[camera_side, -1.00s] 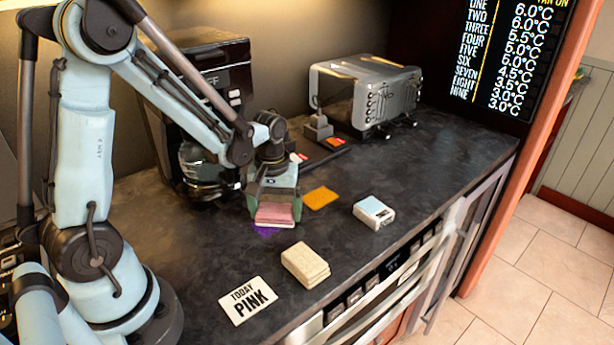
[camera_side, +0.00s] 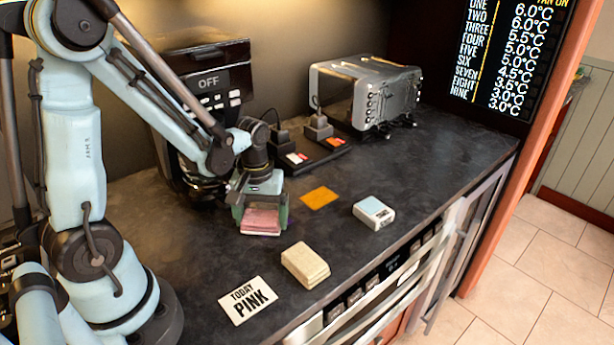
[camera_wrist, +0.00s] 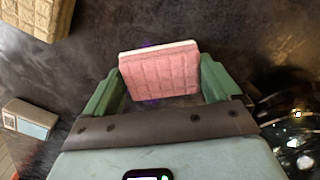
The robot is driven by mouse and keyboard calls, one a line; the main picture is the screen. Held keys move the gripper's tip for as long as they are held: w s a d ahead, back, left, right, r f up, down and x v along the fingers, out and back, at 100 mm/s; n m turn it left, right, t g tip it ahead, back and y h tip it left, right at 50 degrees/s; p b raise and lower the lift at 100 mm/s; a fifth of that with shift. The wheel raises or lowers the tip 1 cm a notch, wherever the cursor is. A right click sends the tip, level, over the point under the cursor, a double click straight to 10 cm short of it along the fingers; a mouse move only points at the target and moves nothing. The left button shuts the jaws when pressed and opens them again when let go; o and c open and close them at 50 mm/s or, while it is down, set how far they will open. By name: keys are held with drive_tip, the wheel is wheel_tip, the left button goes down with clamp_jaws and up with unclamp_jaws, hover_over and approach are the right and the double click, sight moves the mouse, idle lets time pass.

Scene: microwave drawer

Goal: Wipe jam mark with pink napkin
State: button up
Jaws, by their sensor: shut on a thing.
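The pink napkin (camera_side: 261,224) is a folded, quilted-looking block with a pale edge, held low at the countertop. My gripper (camera_side: 262,212) is shut on it, with a green finger at each side; the wrist view shows the napkin (camera_wrist: 160,75) between the fingers. Whether it presses on the counter is hard to tell. A small trace of purple mark (camera_wrist: 147,45) shows at the napkin's far edge in the wrist view. A flat orange patch (camera_side: 320,198) lies on the counter to the right.
A beige folded stack (camera_side: 305,265) lies nearer the front edge, beside a "TODAY PINK" card (camera_side: 248,300). A white-and-blue box (camera_side: 374,213) stands to the right. A coffee maker (camera_side: 213,90) and toaster (camera_side: 367,92) stand behind.

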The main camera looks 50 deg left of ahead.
drive_tip(key=shift+s, duration=0.45)
drive_tip(key=shift+s+f, duration=0.1)
drive_tip(key=shift+s, duration=0.25)
drive_tip(key=shift+r, duration=4)
drive_tip(key=w+d+r+m, duration=0.25)
drive_tip(key=d+m, duration=0.25)
drive_tip(key=d, duration=0.6)
drive_tip(key=w+d+r+m, duration=0.1)
drive_tip(key=w+d+m, duration=0.3)
drive_tip(key=d, duration=0.7)
hover_over(342, 237)
wheel_tip(342, 237, down, 7)
drive_tip(key=shift+f, duration=2.15)
